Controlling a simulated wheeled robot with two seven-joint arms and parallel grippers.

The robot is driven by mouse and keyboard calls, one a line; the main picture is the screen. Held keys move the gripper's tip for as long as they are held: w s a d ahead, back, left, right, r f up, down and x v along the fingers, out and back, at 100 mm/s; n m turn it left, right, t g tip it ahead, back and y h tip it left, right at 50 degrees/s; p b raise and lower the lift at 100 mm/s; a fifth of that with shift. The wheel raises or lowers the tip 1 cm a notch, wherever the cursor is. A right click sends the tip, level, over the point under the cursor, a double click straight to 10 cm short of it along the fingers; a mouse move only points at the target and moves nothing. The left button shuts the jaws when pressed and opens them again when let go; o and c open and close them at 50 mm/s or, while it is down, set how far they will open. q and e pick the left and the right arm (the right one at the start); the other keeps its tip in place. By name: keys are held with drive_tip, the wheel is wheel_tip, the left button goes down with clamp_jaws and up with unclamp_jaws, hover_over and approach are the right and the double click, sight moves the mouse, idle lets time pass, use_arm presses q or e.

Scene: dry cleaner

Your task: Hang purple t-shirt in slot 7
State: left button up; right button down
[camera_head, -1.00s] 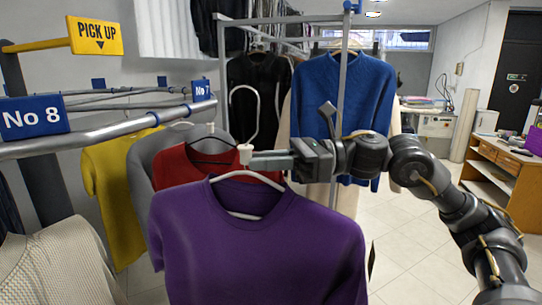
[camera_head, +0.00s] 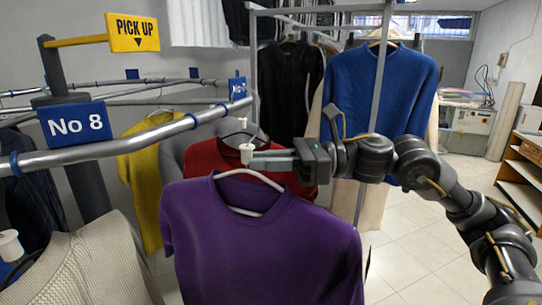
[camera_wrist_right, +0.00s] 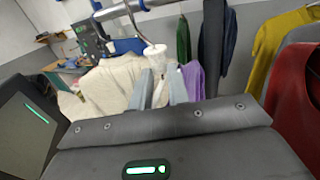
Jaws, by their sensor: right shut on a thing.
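The purple t-shirt (camera_head: 255,240) hangs upright on a white hanger (camera_head: 245,178) in front of me. My right gripper (camera_head: 250,158) is shut on the hanger at its white knob, above the collar. The shirt hangs free, below and in front of the rail (camera_head: 150,135). In the wrist view the knob (camera_wrist_right: 156,56) stands between the fingertips, with a bit of purple cloth (camera_wrist_right: 193,80) behind. A blue slot sign (camera_head: 238,88), turned almost edge-on and hard to read, sits on the rail just above the gripper. My left gripper is not in view.
The No 8 sign (camera_head: 75,123) is on the rail at left, with a beige knit garment (camera_head: 85,260) below. A red garment (camera_head: 215,160) and a yellow one (camera_head: 140,180) hang behind the shirt. A blue sweater (camera_head: 365,100) hangs on a rack. Floor at right is clear.

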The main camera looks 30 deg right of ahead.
sight(247, 156)
drive_tip(key=shift+r, duration=0.1)
idle(0.3)
drive_tip(key=shift+w+a, duration=0.2)
drive_tip(key=shift+w, duration=0.05)
drive_tip(key=shift+w+a, duration=0.35)
drive_tip(key=shift+w, duration=0.1)
idle(0.3)
drive_tip(key=shift+w+a, duration=0.65)
drive_tip(key=shift+w, duration=0.15)
drive_tip(key=shift+w+a+p, duration=0.3)
drive_tip(key=shift+w+a, duration=0.95)
drive_tip(key=shift+w, duration=0.2)
